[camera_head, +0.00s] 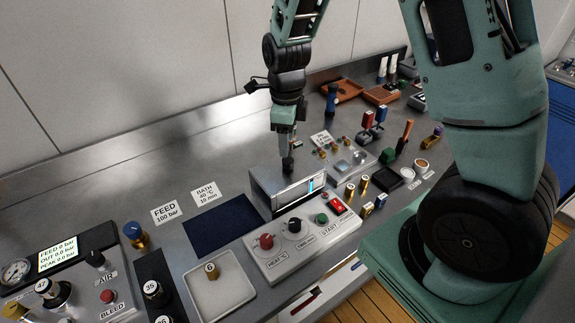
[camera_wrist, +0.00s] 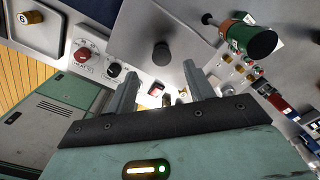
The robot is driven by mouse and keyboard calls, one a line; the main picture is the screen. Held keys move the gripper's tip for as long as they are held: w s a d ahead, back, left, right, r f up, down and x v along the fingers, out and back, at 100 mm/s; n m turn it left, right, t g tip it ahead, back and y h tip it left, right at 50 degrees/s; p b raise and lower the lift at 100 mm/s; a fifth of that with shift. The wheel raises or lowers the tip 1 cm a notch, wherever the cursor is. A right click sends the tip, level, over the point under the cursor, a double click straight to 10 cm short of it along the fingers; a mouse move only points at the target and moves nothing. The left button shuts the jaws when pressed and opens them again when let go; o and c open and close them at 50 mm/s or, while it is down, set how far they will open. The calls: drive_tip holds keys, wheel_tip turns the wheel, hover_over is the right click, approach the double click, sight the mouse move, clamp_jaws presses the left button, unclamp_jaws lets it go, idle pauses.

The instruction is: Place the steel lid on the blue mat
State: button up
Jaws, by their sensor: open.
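The steel lid (camera_head: 290,184) lies on top of the boxy bath unit in the head view, with a black knob (camera_head: 288,164) standing up from it. In the wrist view the lid is the flat grey plate with the knob (camera_wrist: 162,53) near its middle. My gripper (camera_head: 287,151) points down just above the knob. Its two fingers (camera_wrist: 160,72) are apart, with the knob lined up between them. I cannot tell whether the tips reach down beside it. The dark blue mat (camera_head: 220,224) lies flat and bare, left of the bath unit.
The control panel (camera_head: 300,238) with knobs and buttons is in front of the lid. A white tray (camera_head: 240,295) holding a brass piece stands in front of the mat. Signs (camera_head: 205,192) lie behind the mat.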

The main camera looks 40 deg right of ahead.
sight(288, 160)
drive_tip(key=shift+d+f+p, duration=0.2)
drive_tip(key=shift+f+p, duration=1)
drive_tip(key=shift+f, duration=2)
clamp_jaws()
